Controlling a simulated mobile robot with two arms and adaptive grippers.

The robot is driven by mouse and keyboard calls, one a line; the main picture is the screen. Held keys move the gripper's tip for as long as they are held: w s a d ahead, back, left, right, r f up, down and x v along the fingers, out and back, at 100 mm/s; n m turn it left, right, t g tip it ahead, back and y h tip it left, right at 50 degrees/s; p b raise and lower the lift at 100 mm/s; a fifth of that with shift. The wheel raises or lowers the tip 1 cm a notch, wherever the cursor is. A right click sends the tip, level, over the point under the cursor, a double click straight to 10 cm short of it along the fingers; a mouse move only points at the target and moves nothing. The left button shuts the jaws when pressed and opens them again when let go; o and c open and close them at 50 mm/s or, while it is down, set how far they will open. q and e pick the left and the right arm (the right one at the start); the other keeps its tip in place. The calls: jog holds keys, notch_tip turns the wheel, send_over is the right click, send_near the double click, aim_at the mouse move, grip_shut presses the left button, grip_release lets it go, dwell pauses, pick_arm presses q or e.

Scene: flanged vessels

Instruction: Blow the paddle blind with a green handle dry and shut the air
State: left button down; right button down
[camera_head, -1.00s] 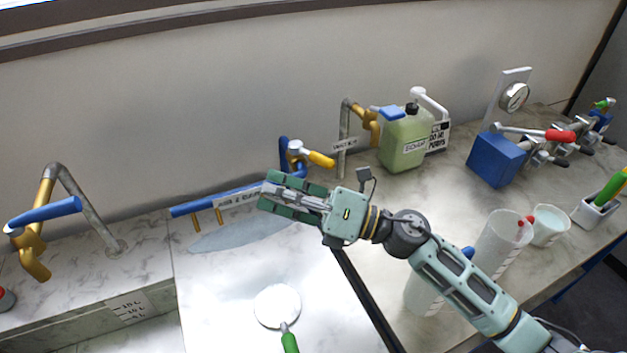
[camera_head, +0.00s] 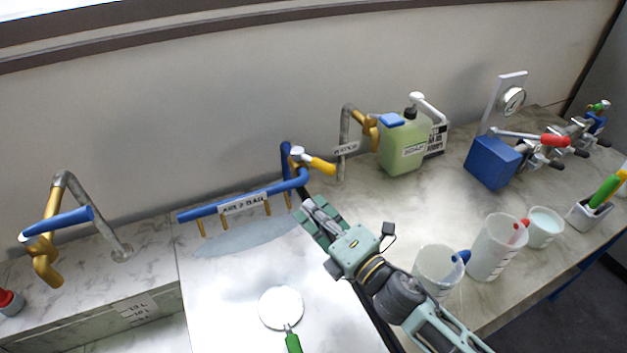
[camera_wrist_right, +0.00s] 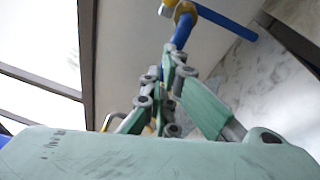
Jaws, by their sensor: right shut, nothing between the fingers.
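The paddle blind, a pale disc (camera_head: 281,307) with a green handle (camera_head: 293,342), lies on the white surface at the bottom centre of the head view. Behind it is the blue air rail (camera_head: 215,209) with brass nozzles and a label. The valve's yellow lever (camera_head: 320,166) sits at the rail's right end, pointing right and slightly down. My right gripper (camera_head: 308,212) is shut and empty, just below the rail's right end and apart from the lever. In the right wrist view its fingers (camera_wrist_right: 165,100) point toward a blue pipe (camera_wrist_right: 182,30). My left gripper is out of view.
A pale blue-grey patch (camera_head: 245,238) lies under the rail. A dark bar (camera_head: 372,312) runs beside my right arm. Clear beakers (camera_head: 497,248) and a green canister (camera_head: 402,150) stand to the right. A blue-handled tap (camera_head: 58,222) is at left.

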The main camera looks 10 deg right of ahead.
aim_at(315, 162)
jog(key=w+d+r+p, duration=0.1)
jog(key=w+p, duration=0.1)
jog(key=w, duration=0.3)
jog(key=shift+w+d+p, duration=0.25)
jog(key=shift+w+p, duration=0.05)
jog(key=shift+w, duration=0.05)
jog(key=shift+a+r, duration=0.1)
jog(key=shift+d+y, duration=0.2)
jog(key=shift+y, duration=0.1)
jog(key=shift+w+d+n+g+y, duration=0.1)
jog(key=shift+d+n+g+y, duration=0.2)
jog(key=shift+n, duration=0.1)
